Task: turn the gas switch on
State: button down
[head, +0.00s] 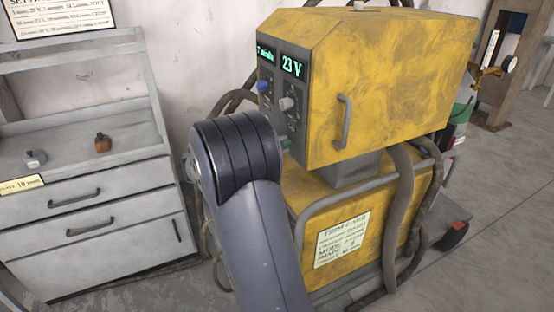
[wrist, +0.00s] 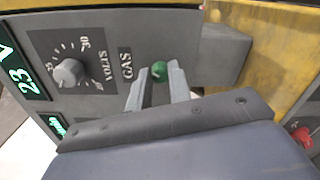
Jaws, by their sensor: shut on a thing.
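The gas switch is a green knob (wrist: 159,69) beside the GAS label (wrist: 127,64) on the grey panel of the yellow welding machine (head: 385,75). In the wrist view my gripper (wrist: 158,77) has its two pale fingers on either side of the green knob and is shut on it. A small white mark shows on the knob. In the head view my dark arm covers the lower panel, and my fingers are hidden there. Only a bit of green (head: 286,143) shows beside the arm.
The volts dial (wrist: 68,72) is close by on the panel, and a blue knob (head: 263,87) is left of it in the head view. A grey block (wrist: 225,52) juts out beside the gas switch. A red knob (wrist: 302,138) shows at lower right. Drawers (head: 90,215) stand at left.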

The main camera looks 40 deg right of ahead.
jog(key=shift+f+m+b, duration=0.2)
jog(key=shift+m+b, duration=1.5)
jog(key=shift+b, duration=0.2)
jog(key=shift+r, duration=0.1)
jog(key=c, duration=1.3)
grip_release()
jog(key=v, duration=1.1)
jog(key=shift+p, duration=0.4)
jog(key=shift+s+d, duration=0.15)
